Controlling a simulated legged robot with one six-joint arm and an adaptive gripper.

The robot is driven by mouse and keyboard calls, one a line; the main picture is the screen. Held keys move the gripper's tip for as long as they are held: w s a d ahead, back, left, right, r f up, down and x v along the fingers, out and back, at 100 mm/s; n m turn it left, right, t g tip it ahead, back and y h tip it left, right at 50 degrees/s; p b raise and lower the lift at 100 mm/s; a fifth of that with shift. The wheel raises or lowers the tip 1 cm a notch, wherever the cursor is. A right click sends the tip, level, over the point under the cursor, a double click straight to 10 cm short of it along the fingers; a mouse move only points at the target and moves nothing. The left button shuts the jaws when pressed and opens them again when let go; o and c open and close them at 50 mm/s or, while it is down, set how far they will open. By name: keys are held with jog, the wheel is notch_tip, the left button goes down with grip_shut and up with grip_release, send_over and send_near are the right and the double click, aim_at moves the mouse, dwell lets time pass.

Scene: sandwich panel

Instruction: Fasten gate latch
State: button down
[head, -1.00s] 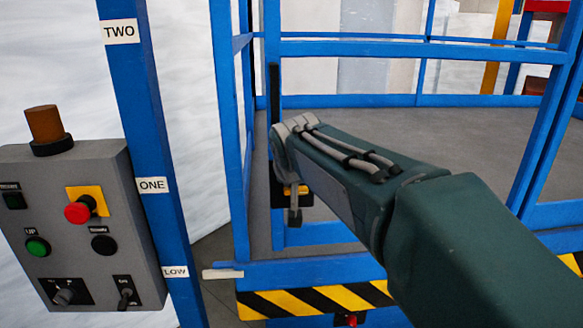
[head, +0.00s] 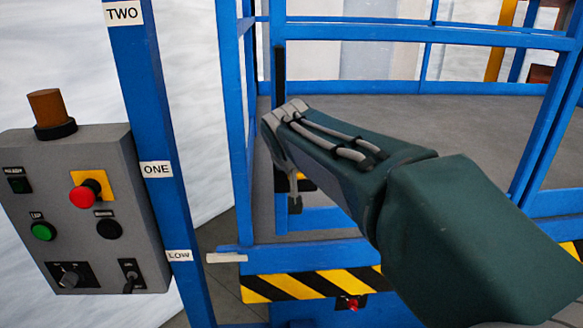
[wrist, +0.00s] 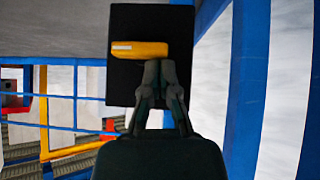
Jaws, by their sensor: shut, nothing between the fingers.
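The latch shows in the wrist view as a yellow lever (wrist: 140,48) lying across a black plate (wrist: 122,80). In the head view, the latch plate (head: 309,184) is mostly hidden behind my arm, with only a little black and yellow showing. It is on the blue gate frame (head: 305,218). My gripper (wrist: 160,66) is shut and empty, its fingertips just below the right end of the lever. I cannot tell whether they touch it. In the head view, my gripper (head: 295,203) hangs down in front of the latch.
A grey control box (head: 80,215) with buttons and a red stop knob (head: 83,196) stands at left beside a blue post (head: 150,130) labelled TWO, ONE and LOW. Blue rails (head: 420,34) surround the grey platform floor (head: 420,130). A black-yellow striped edge (head: 310,286) runs below.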

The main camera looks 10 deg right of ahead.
jog(key=shift+d, duration=0.1)
jog(key=shift+f+h, duration=0.1)
jog(key=shift+h, duration=0.3)
jog(key=n+h, duration=0.1)
jog(key=a+f+n+h, duration=0.1)
jog(key=h, duration=0.1)
jog(key=n+h, duration=0.1)
jog(key=h, duration=0.1)
jog(key=shift+w+a+f, duration=0.1)
jog(key=shift+a+f, duration=0.2)
jog(key=n+h, duration=0.1)
jog(key=f+n+h, duration=0.1)
jog(key=shift+h, duration=0.3)
jog(key=shift+f+n+t+h, duration=0.4)
jog(key=shift+n+h, duration=0.4)
jog(key=shift+h, duration=0.2)
jog(key=shift+d+f+n+t+h, duration=0.1)
jog(key=shift+f+n+t+h, duration=0.2)
jog(key=shift+n+h, duration=0.4)
dwell(0.6)
jog(key=shift+w+r, duration=0.1)
dwell(1.0)
